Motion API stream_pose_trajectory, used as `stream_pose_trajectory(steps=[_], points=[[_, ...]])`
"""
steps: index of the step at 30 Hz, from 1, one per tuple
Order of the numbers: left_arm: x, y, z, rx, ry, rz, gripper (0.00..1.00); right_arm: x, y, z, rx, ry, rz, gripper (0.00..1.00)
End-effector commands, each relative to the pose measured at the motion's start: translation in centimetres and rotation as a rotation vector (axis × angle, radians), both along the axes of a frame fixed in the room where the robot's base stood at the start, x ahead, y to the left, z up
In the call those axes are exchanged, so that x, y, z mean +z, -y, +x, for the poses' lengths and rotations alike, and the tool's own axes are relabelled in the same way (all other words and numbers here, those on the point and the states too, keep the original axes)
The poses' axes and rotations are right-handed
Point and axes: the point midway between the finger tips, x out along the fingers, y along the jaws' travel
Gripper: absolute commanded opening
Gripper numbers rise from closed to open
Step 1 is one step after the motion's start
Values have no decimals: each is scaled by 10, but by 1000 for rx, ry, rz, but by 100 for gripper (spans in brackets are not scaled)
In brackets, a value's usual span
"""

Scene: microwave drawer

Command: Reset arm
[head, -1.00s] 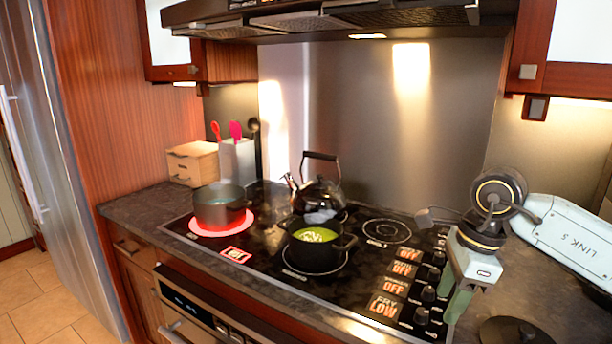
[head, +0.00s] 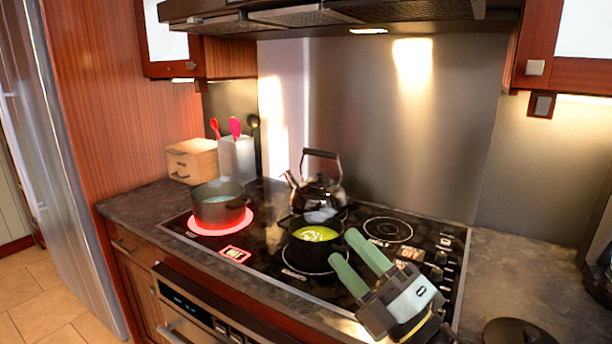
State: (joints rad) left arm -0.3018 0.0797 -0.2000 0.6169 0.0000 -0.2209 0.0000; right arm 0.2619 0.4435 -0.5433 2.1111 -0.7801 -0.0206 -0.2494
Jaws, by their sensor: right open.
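My right gripper (head: 345,262) shows in the head view at the lower right of the stove. Its two green fingers are spread apart and point up and left, with nothing between them. The fingertips appear close to the right side of a black pot (head: 314,242) with green contents; whether they touch it I cannot tell. My left gripper is not in view.
The black cooktop (head: 262,240) has a glowing red burner under a grey pot (head: 219,205) and a black kettle (head: 320,190) at the back. A dark round lid (head: 517,332) lies on the right counter (head: 510,275). A wooden box (head: 192,160) and utensil holder (head: 238,158) stand at the left.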

Motion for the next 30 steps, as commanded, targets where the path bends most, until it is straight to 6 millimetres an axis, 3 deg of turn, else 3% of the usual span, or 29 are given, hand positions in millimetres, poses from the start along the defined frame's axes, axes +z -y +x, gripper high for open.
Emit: stream_pose_trajectory(steps=[4,7,10,13,18,21,27,30], points=[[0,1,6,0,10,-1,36,-50,53,10,-203,-374,286,48],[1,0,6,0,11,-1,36,-98,87,4,-345,-636,451,48],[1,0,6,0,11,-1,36,-154,116,-19,-486,-906,597,48],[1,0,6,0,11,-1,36,-209,136,-57,-625,-1170,714,48],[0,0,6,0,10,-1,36,-271,151,-128,-811,-1522,835,48],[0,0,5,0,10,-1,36,-293,153,-168,-898,-1683,873,48],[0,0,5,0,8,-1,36,-318,153,-244,-1052,-1965,918,48],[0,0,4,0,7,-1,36,-344,152,-237,-1062,-1976,909,48]])
